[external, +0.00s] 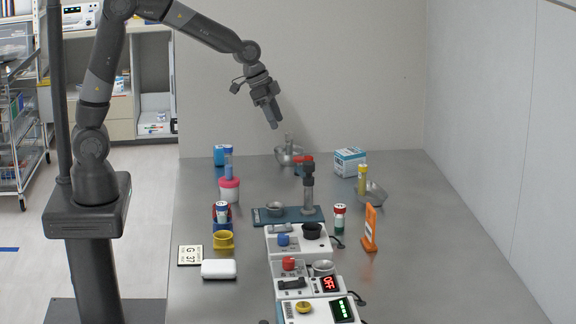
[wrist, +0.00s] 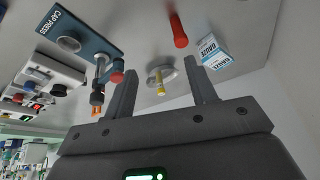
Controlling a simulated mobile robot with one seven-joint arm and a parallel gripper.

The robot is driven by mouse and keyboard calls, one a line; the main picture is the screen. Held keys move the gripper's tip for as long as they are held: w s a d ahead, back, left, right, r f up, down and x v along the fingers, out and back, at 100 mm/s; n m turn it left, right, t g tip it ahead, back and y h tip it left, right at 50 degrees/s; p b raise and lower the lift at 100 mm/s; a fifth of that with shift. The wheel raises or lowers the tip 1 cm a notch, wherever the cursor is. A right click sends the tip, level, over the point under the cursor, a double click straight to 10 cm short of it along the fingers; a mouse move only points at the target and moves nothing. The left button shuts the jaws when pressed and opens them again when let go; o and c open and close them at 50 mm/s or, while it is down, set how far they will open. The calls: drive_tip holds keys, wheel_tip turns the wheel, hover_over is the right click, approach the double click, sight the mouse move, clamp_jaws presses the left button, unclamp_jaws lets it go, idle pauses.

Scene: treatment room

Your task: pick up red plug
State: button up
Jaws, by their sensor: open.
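In the wrist view a red cylindrical piece (wrist: 178,31), which looks like the red plug, shows near the top, between the press and the gauze box. In the external view a red patch (external: 304,158) shows behind or at the top of the dark press (external: 308,190); I cannot tell whether it is the plug or the press's red knob. My gripper (external: 274,125) is in the air above the back of the table, pointing down. In the wrist view its two fingers (wrist: 163,92) are spread with nothing held between them.
The blue-white gauze box (external: 350,162) stands at the back right. An orange stand (external: 370,228) is upright at right. White devices (external: 290,238) line the front middle.

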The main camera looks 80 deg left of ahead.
drive_tip(key=shift+m+h, duration=0.3)
drive_tip(key=shift+m, duration=0.1)
drive_tip(key=w+f, duration=0.3)
drive_tip(key=f, duration=0.1)
drive_tip(key=w+a+f, duration=0.1)
drive_tip(key=w+f, duration=0.2)
drive_tip(key=f, duration=0.1)
drive_tip(key=w+a+f, duration=0.1)
drive_tip(key=w+f, duration=0.2)
drive_tip(key=f, duration=0.1)
drive_tip(key=shift+f, duration=0.1)
drive_tip(key=shift+s+x, duration=0.1)
drive_tip(key=shift+x, duration=1.45)
drive_tip(key=shift+s+x, duration=0.15)
drive_tip(key=shift+x, duration=1.35)
drive_tip(key=shift+f, duration=0.1)
drive_tip(key=c, duration=1.1)
